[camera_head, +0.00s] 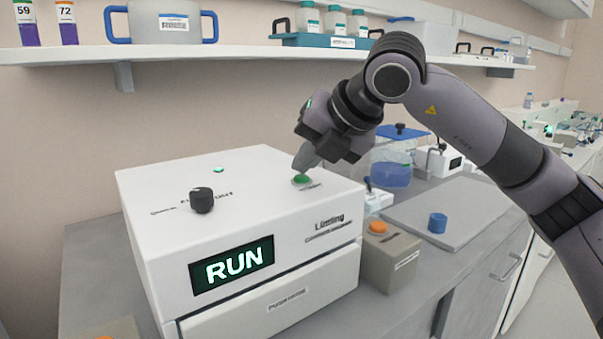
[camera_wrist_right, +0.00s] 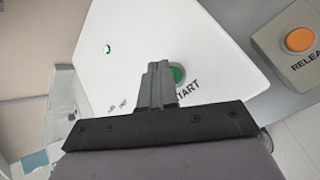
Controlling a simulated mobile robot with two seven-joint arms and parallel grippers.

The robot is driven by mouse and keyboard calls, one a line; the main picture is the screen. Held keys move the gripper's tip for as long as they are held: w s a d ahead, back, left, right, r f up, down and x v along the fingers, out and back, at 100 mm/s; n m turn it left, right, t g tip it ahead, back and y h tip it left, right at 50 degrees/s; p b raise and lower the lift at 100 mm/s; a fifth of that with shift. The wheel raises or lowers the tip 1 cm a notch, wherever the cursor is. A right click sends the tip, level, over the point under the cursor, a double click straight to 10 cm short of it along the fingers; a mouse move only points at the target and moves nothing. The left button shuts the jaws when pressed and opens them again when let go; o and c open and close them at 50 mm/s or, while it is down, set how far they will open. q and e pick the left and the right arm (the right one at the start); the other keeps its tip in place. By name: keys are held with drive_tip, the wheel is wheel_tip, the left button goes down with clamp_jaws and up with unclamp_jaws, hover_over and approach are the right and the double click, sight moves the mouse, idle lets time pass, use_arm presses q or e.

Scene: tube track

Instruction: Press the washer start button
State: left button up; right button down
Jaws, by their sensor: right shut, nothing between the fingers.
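The washer (camera_head: 240,220) is a white box on the bench, with a dark display (camera_head: 231,265) reading RUN in bright letters. Its green start button (camera_head: 302,180) sits on the top face near the right side. My right gripper (camera_head: 299,168) is shut and empty, its fingertips pointing down right at the button; whether they touch it I cannot tell. In the right wrist view the closed fingers (camera_wrist_right: 157,68) partly cover the green button (camera_wrist_right: 178,75), which has the label START beside it. My left gripper is not in view.
A black knob (camera_head: 201,199) and a small green light (camera_head: 218,169) are on the washer top. A grey box with an orange button (camera_head: 377,227) stands right of the washer; the wrist view shows its RELEASE label. A shelf (camera_head: 240,50) with containers runs above. A blue cap (camera_head: 437,222) lies on a grey plate.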

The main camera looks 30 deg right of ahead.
sight(307, 182)
drive_tip(key=shift+r+p, duration=0.35)
drive_tip(key=shift+r, duration=0.4)
wheel_tip(307, 182, up, 5)
drive_tip(key=p, duration=0.3)
drive_tip(key=shift+p, duration=0.3)
idle(0.5)
